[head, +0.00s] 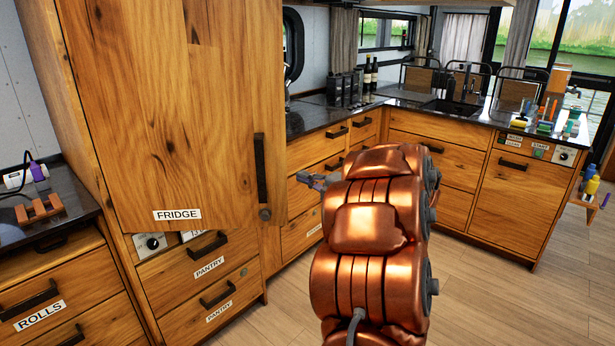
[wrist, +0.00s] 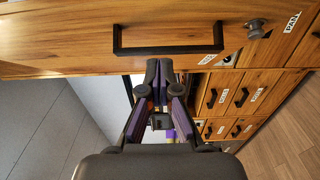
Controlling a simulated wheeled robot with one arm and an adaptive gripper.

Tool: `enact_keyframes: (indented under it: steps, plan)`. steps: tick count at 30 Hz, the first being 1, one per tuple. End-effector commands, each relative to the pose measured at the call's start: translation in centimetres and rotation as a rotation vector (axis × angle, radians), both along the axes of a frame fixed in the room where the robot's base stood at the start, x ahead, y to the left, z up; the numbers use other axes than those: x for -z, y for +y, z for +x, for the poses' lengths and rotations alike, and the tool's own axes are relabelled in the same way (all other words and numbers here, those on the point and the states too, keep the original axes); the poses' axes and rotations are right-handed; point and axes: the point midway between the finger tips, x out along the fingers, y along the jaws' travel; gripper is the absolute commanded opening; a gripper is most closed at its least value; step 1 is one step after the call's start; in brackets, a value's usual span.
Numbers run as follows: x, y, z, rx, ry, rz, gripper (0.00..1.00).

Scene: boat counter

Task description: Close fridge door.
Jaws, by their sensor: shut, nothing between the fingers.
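The fridge door (head: 150,110) is a tall wooden panel labelled FRIDGE, with a black vertical handle (head: 260,168) near its right edge. Its lower edge juts out in front of the pantry drawers, so it looks ajar; its exact angle is unclear. My gripper (head: 318,182) is right of the handle in the head view, mostly hidden behind my copper arm. In the wrist view the door (wrist: 60,35) and handle (wrist: 168,50) cross the top. My shut, empty gripper (wrist: 160,70) points at the door's edge beside the handle; contact cannot be told.
Pantry drawers (head: 205,270) lie below the door. A dark counter (head: 45,215) with a purple-capped item and a wooden rack stands at left. Another counter (head: 430,103) with bottles and a sink runs behind. Open wooden floor (head: 480,290) lies at right.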

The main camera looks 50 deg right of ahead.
Motion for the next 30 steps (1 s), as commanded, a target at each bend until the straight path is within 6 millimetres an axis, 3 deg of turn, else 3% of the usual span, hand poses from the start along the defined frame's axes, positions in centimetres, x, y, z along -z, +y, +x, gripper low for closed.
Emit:
enact_keyframes:
  steps: [15, 30]
  plan:
    - [-0.2, 0.3, 7.7, -0.002, 0.0, 0.002, 0.0]
    - [-0.1, -2.5, 10.1, 0.002, 0.0, -0.002, 0.0]
